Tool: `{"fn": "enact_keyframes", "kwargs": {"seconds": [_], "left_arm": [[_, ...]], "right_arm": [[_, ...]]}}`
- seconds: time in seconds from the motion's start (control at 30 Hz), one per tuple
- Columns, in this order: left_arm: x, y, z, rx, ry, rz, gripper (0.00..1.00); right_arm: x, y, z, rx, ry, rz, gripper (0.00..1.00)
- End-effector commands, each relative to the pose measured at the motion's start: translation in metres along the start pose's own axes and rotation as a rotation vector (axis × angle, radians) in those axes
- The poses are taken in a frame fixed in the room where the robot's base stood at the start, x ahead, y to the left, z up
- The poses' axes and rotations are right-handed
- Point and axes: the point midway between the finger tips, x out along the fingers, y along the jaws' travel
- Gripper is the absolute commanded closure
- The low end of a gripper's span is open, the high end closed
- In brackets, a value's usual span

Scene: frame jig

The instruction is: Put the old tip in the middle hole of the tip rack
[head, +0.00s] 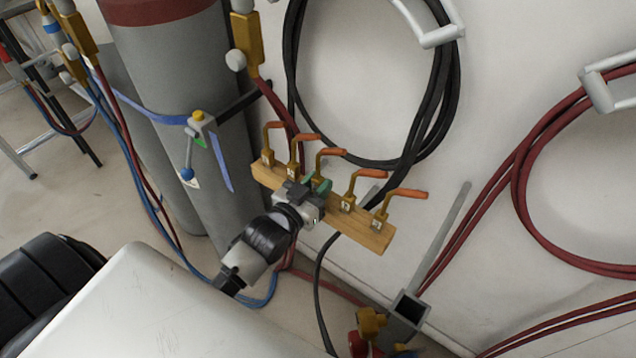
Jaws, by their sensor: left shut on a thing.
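The tip rack (375,236) is a wooden board beside the wall, with a row of bent brass tips with orange ends standing along it. My left gripper (313,187) is at the middle of the rack, shut on a tip. The old tip (322,158) seems to be the brass one with an orange end rising just behind the gripper. The fingers hide its lower part and the middle hole, so I cannot tell whether it is seated. Two tips stand to its left and two to its right. My right gripper is not in view.
Grey gas cylinders (180,80) stand left of the rack, with a valve key (188,150) strapped on. A black hose coil (440,90) and a red hose coil (520,180) hang on the wall. A grey square-tube post (408,308) stands front right.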

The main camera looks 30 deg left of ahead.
Motion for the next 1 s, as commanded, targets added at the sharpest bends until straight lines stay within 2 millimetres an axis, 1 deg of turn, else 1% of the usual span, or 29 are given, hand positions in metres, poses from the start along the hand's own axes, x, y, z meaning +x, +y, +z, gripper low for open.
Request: {"fn": "enact_keyframes", "kwargs": {"seconds": [0.17, 0.37, 0.4, 0.57, 0.6, 0.87, 0.97, 1.0], "left_arm": [[0.000, 0.000, 0.002, 0.000, 0.000, 0.000, 0.96], [0.000, 0.000, 0.004, 0.000, 0.000, 0.000, 0.96], [0.000, 0.000, 0.004, 0.000, 0.000, 0.000, 0.72], [0.000, 0.000, 0.004, 0.000, 0.000, 0.000, 0.47], [0.000, 0.000, 0.004, 0.000, 0.000, 0.000, 0.45], [-0.001, 0.000, 0.004, 0.000, -0.002, 0.000, 0.45], [-0.009, 0.000, 0.004, 0.000, -0.002, 0.000, 0.45], [-0.014, 0.000, 0.004, 0.000, -0.003, 0.000, 0.45]], "right_arm": [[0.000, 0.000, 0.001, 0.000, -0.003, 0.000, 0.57], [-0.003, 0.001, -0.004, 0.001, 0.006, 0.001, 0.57], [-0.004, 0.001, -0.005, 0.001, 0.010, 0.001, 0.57], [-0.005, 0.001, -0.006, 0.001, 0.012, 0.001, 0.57], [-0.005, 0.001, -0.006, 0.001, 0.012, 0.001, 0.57], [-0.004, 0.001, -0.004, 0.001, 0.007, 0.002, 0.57], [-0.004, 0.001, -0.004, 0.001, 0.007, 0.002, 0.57], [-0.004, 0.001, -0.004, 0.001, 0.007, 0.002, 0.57]]}}
